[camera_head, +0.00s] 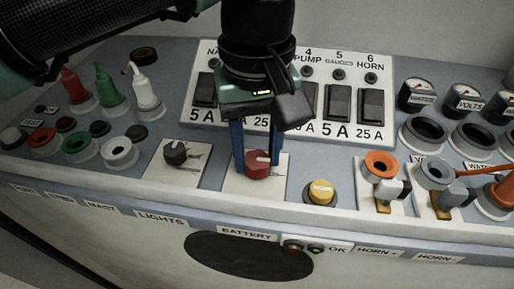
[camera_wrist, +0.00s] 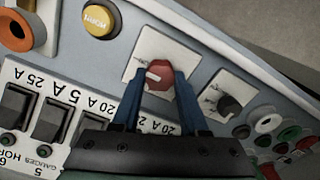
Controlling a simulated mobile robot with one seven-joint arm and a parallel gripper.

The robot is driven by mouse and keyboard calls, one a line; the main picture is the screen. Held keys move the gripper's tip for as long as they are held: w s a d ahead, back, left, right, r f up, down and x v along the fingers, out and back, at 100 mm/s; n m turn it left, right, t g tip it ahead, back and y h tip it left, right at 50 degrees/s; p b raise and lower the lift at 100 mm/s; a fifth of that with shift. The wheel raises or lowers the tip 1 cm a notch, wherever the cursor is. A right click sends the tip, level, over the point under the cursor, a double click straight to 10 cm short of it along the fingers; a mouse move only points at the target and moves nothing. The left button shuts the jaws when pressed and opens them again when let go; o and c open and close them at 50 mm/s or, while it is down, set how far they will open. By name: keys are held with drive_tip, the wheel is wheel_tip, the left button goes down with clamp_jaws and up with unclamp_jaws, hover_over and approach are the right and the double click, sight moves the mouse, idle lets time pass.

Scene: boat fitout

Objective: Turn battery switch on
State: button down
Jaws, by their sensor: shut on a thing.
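The battery switch is a red knob (camera_head: 258,164) with a pale pointer mark, on a white plate (camera_head: 271,188) above the BATTERY label (camera_head: 247,234). In the wrist view the red knob (camera_wrist: 159,76) sits between the fingertips, its pale mark toward the left. My gripper (camera_head: 257,158) comes down from above with blue fingers on both sides of the knob; it is shut on it. The gripper also shows in the wrist view (camera_wrist: 158,84). The fingers hide the sides of the knob and part of the plate's markings.
A black rotary knob (camera_head: 175,153) on its own plate is just left. A yellow HORN button (camera_head: 320,192) is close on the right. Breaker switches (camera_head: 338,103) stand behind my gripper. Orange and grey connectors (camera_head: 382,165) are farther right, colored bottles (camera_head: 107,85) at left.

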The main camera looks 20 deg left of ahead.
sight(257, 159)
drive_tip(key=shift+r, duration=0.1)
drive_tip(key=shift+c, duration=2.2)
unclamp_jaws()
wheel_tip(257, 159, up, 13)
drive_tip(key=p, duration=0.9)
drive_tip(key=shift+p, duration=0.35)
